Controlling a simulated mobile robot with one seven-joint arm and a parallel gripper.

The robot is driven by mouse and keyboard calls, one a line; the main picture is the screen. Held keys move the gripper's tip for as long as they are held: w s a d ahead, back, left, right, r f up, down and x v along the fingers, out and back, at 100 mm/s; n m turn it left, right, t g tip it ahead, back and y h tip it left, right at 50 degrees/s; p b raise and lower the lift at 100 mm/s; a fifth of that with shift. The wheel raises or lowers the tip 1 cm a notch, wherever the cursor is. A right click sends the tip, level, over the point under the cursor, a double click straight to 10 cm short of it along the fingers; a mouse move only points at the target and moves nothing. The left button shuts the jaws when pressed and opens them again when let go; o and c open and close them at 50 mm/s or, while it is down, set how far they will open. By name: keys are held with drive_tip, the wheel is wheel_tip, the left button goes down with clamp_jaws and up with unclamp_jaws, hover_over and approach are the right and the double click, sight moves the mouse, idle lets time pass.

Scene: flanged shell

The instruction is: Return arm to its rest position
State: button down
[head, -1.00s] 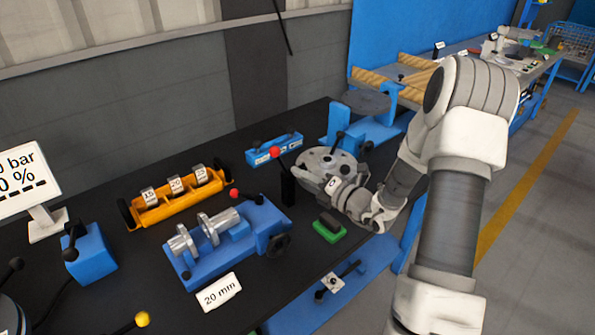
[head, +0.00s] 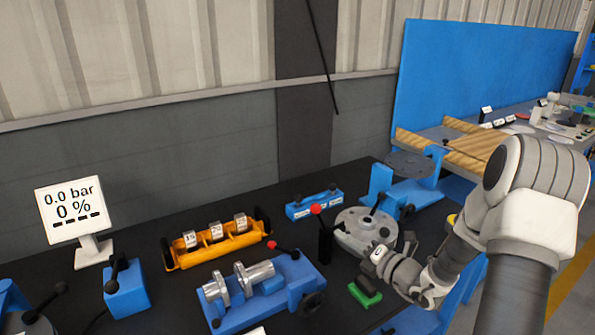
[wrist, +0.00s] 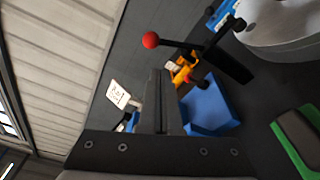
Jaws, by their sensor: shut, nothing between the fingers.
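My arm reaches in from the right in the head view, bent at the elbow. My gripper (wrist: 160,105) shows in the wrist view with its fingers together and nothing between them. In the head view my wrist hangs over the bench's right part, in front of the round grey flanged part, and the fingertips are hard to make out there. The grey flanged part (head: 352,236) sits on the bench. It also shows at the upper right of the wrist view (wrist: 285,25).
Near my wrist are a black post with a red-knobbed lever (head: 325,240) and a green-based block (head: 365,293). A blue fixture with metal cylinders (head: 262,292), an orange rack (head: 215,243) and a display reading 0.0 bar (head: 70,207) stand further left. Air above the bench is free.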

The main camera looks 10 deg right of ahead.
drive_tip(key=s+a+r+n+g+y, duration=0.1)
drive_tip(key=s+a+r+n+g, duration=0.45)
drive_tip(key=s+a+n, duration=0.4)
drive_tip(key=s+a+r+n+g, duration=0.4)
drive_tip(key=s+a+n+g, duration=0.2)
drive_tip(key=n, duration=0.7)
drive_tip(key=s+d+r+n+t+h, duration=0.1)
drive_tip(key=s+d+r+n+h, duration=0.2)
drive_tip(key=s+n, duration=0.4)
drive_tip(key=s+d+r+n+t+h, duration=0.1)
drive_tip(key=s+d+r+n+h, duration=0.3)
drive_tip(key=n, duration=0.9)
drive_tip(key=s+d+h, duration=0.2)
drive_tip(key=s+h, duration=0.1)
drive_tip(key=shift+s+d+t, duration=0.15)
drive_tip(key=shift+d+t, duration=0.1)
drive_tip(key=shift+t, duration=0.1)
